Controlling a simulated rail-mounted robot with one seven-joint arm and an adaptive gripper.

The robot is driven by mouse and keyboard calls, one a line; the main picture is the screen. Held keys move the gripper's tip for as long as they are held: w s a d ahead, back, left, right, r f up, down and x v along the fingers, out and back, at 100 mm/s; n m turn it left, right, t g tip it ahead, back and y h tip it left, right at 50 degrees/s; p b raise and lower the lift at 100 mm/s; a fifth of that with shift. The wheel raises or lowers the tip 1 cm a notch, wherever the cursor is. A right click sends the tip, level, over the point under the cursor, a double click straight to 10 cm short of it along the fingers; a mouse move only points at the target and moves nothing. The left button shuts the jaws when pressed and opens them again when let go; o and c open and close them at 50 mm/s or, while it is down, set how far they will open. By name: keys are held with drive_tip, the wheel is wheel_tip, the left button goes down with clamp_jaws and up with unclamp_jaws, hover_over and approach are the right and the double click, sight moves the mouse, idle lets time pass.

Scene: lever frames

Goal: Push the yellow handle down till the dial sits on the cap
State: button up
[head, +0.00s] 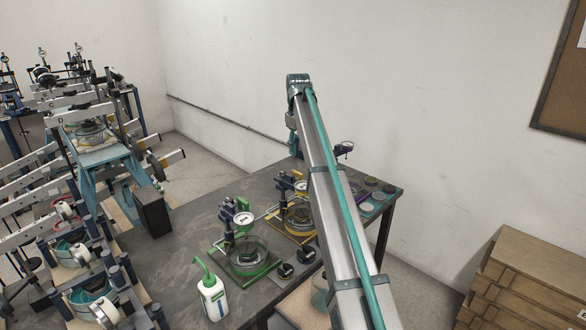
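The yellow-marked lever frame (299,222) stands on the dark table, partly covered on its right by my arm. Its small dial (301,187) sits on the blue post above a clear ring with yellow trim. My arm rises from the bottom right to an elbow above the table. My gripper does not show; the arm's far end is hidden behind the upper link.
A green-marked frame (245,258) with a dial stands just left of the yellow one. A white bottle (213,298) with a green spout and dark round knobs (285,271) are in front. Small discs (370,193) lie at right. Racks of lever frames (92,130) fill the left.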

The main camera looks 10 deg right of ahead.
sight(297, 172)
wheel_tip(297, 172, down, 9)
drive_tip(key=shift+r+p, duration=0.15)
drive_tip(key=shift+p, duration=1)
clamp_jaws()
